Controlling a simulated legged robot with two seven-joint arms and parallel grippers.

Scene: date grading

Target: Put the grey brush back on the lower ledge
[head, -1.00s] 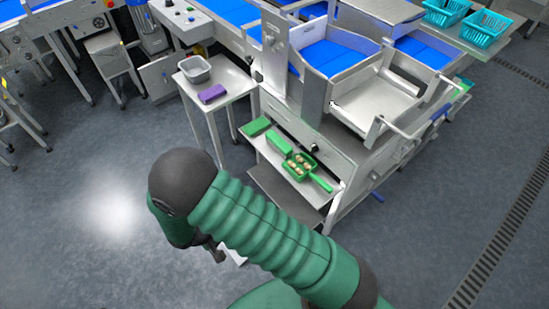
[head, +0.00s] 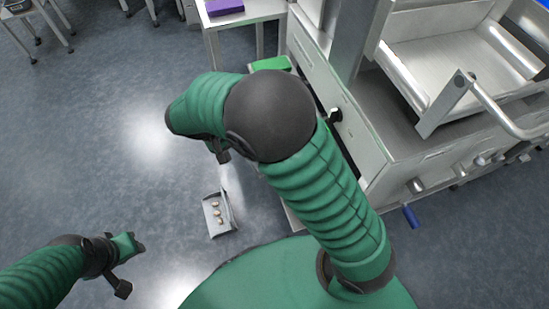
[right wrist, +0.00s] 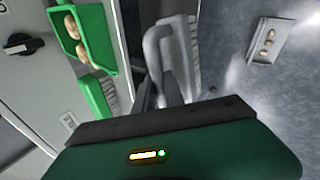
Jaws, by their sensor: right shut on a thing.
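The grey brush (right wrist: 187,55), with pale bristles, is in my right gripper (right wrist: 175,97), which is shut on it in the right wrist view. In the head view my right gripper (head: 222,156) hangs over the floor left of the cabinet, and the brush is mostly hidden or too small to make out there. The lower ledge is largely hidden behind my right arm. In the right wrist view a green dustpan (right wrist: 97,37) with dates and a green brush (right wrist: 99,97) are to the left of the grey brush. My left gripper (head: 122,262) is low at the left, its jaws unclear.
A grey dustpan (head: 211,225) with several dates lies on the floor below my right gripper; it also shows in the right wrist view (right wrist: 258,54). The steel cabinet (head: 345,110) stands to the right. A small table (head: 250,12) with a purple item is behind.

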